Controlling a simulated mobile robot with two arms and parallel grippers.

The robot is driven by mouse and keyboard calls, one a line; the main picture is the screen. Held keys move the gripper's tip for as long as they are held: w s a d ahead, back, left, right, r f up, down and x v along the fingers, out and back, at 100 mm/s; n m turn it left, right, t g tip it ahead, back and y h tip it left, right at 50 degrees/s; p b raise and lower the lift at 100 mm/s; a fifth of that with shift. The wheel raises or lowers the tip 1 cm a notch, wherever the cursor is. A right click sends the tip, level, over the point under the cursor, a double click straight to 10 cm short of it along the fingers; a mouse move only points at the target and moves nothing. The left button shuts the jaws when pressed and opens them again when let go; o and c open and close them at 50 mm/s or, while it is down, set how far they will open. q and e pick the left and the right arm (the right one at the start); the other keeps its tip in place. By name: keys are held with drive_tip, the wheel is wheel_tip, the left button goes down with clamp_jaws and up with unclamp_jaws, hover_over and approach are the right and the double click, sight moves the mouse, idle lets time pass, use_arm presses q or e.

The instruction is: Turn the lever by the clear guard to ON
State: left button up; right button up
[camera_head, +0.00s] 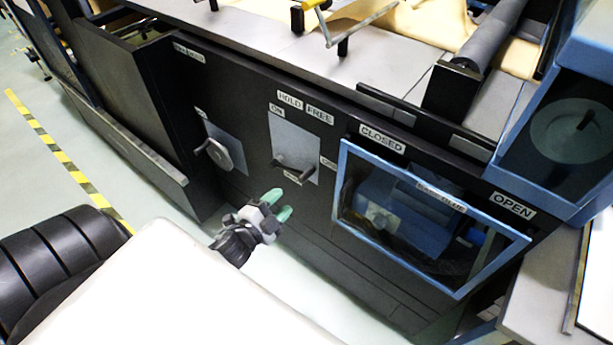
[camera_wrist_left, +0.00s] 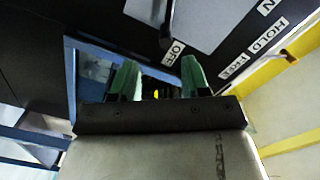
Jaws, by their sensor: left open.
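The lever (camera_head: 296,171) is a dark handle on a grey plate (camera_head: 293,140) on the black machine front, under the HOLD and FREE labels. The clear guard (camera_head: 345,175) is a blue-framed window just to its right. The handle lies low on the plate and points to the right. It shows in the left wrist view (camera_wrist_left: 168,32), near an OFF label (camera_wrist_left: 173,53); an ON label (camera_wrist_left: 267,7) is farther right. My left gripper (camera_head: 276,205) has green fingertips, is open and empty, and is below the lever, apart from it. Its fingertips show in the wrist view (camera_wrist_left: 160,80). My right gripper is not in view.
Another lever with a round disc (camera_head: 221,153) is to the left on the same front. CLOSED (camera_head: 381,139) and OPEN (camera_head: 512,205) labels sit by the guard. A blue unit (camera_head: 570,130) stands at right. Open floor (camera_head: 60,170) with yellow-black tape lies at left.

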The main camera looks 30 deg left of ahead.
sight(306, 176)
use_arm(q)
drive_tip(key=w, duration=0.7)
drive_tip(key=w+d, duration=0.1)
drive_tip(key=w, duration=0.2)
drive_tip(key=shift+w+r, duration=0.25)
drive_tip(key=shift+r, duration=0.15)
drive_tip(key=shift+c, duration=0.3)
clamp_jaws()
